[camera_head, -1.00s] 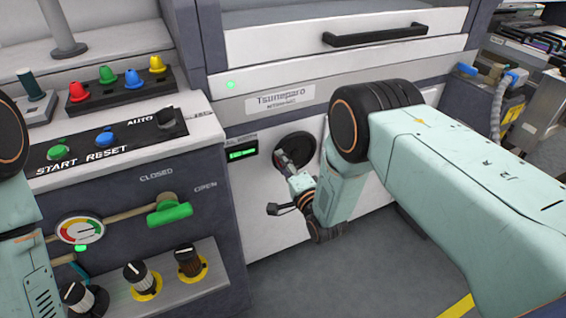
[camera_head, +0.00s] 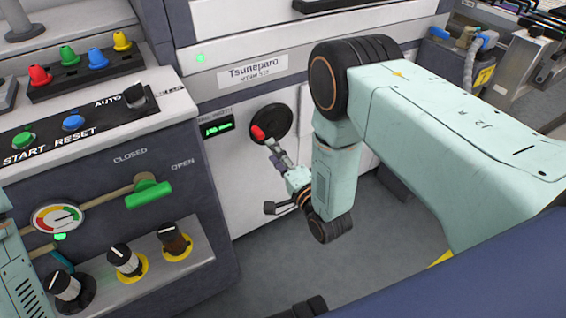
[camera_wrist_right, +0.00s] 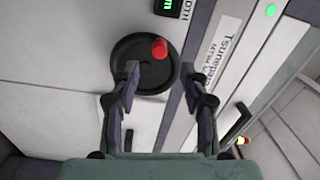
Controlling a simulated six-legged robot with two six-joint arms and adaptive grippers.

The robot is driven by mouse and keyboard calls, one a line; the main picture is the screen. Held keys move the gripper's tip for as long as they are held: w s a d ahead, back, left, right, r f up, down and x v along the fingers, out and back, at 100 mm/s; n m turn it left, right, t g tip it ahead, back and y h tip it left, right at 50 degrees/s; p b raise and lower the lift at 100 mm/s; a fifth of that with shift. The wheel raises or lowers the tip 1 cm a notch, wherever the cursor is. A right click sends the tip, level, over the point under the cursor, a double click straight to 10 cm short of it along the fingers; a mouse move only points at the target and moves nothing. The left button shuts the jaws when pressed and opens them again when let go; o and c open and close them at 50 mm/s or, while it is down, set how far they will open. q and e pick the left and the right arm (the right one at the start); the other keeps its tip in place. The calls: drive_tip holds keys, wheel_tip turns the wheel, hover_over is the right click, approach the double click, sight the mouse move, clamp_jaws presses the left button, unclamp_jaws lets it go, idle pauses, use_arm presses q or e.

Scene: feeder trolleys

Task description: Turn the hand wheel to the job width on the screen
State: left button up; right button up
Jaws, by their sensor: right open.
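The black round hand wheel (camera_head: 272,122) sits on the white machine front, with a red knob (camera_head: 257,133) near its left rim. The small screen (camera_head: 218,128) left of the wheel shows green digits, too small to read surely. My right gripper (camera_head: 278,150) is just in front of and below the wheel. In the right wrist view the hand wheel (camera_wrist_right: 140,76) lies beyond my open fingers (camera_wrist_right: 163,75), and the red knob (camera_wrist_right: 159,48) shows beyond and between the fingertips, apart from them. The screen (camera_wrist_right: 168,7) is partly cut off at the top. My left gripper is not in view.
At left, a console carries a green lever (camera_head: 149,195), a gauge (camera_head: 57,218), several knobs and the START button (camera_head: 22,139). A drawer handle is above the wheel. Grey floor (camera_head: 320,265) is clear below; a trolley (camera_head: 530,70) stands at the right.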

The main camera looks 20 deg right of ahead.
drive_tip(key=s, duration=0.3)
drive_tip(key=shift+s+d, duration=0.3)
drive_tip(key=shift+d, duration=0.05)
drive_tip(key=shift+f, duration=0.1)
drive_tip(key=s+d+f+n+g+h, duration=0.25)
drive_tip(key=s+f+n+g, duration=0.75)
drive_tip(key=s+f, duration=0.5)
drive_tip(key=s+d+r+n+g, duration=0.1)
drive_tip(key=s+r+g, duration=0.1)
drive_tip(key=s, duration=0.7)
drive_tip(key=s+d+r+n+g, duration=0.1)
drive_tip(key=s+g, duration=0.4)
drive_tip(key=s, duration=0.5)
drive_tip(key=shift+d+r+n+g+h, duration=0.15)
drive_tip(key=shift+r+n+g+h, duration=0.25)
drive_tip(key=shift+n, duration=0.4)
drive_tip(key=shift+s, duration=0.1)
